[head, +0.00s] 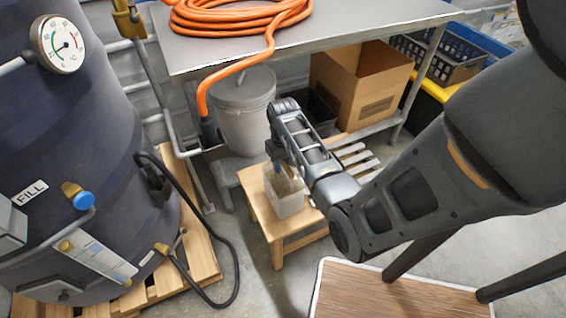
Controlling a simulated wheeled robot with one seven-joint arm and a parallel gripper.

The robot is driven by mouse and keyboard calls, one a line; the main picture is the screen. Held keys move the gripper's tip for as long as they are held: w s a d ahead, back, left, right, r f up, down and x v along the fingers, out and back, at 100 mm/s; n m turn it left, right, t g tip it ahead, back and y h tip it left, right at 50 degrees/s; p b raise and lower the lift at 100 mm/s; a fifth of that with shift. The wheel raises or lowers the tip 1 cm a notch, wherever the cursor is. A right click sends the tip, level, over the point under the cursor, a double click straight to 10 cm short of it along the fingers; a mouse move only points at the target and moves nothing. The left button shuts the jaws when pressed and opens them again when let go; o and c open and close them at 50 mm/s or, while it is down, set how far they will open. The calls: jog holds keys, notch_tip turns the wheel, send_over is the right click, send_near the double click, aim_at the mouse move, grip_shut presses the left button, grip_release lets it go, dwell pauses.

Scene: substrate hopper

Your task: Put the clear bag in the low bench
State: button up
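The low bench (262,214) is a small light-wood stool with a flat top and legs, in the middle of the head view. A pale, partly see-through bag or box (287,205) with tan contents shows at the bench top, and it looks like the clear bag. I cannot tell whether it rests on the bench or hangs just above it. My gripper (276,160) is right over its upper left edge, pointing down. The arm hides part of its right side and some of the bench. The fingertips are small and partly hidden, so their opening and any contact are unclear.
A steel table (330,38) with an orange hose (240,18) stands behind. A grey lidded bucket (243,112) and a cardboard box (360,88) sit beneath it. A dark tank (70,160) on a pallet (195,225) is at left, with a black cable (235,265). A wood-topped platform (390,295) is in front.

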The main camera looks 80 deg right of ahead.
jog(key=shift+o, duration=0.3)
notch_tip(320, 180, up, 12)
jog(key=s+a+f+n+t+h, duration=0.2)
jog(key=a+n+t, duration=0.1)
jog(key=a, duration=0.8)
jog(key=s+a+f+n+t+h, duration=0.1)
jog(key=a+f+n+t, duration=0.15)
jog(key=a, duration=0.75)
jog(key=s+a+r+n+t+y, duration=0.1)
jog(key=s+a+r+t, duration=0.2)
jog(key=r, duration=0.5)
jog(key=s+a+r+n+t+y, duration=0.1)
jog(key=s+a+r+n+t, duration=0.1)
jog(key=s+a+r, duration=0.3)
jog(key=s+a+r+n+t+y, duration=0.1)
jog(key=s+a+r+t, duration=0.3)
jog(key=r, duration=0.6)
jog(key=a+p, duration=0.1)
jog(key=a, duration=0.1)
jog(key=shift+a+r, duration=0.3)
jog(key=shift+n, duration=0.25)
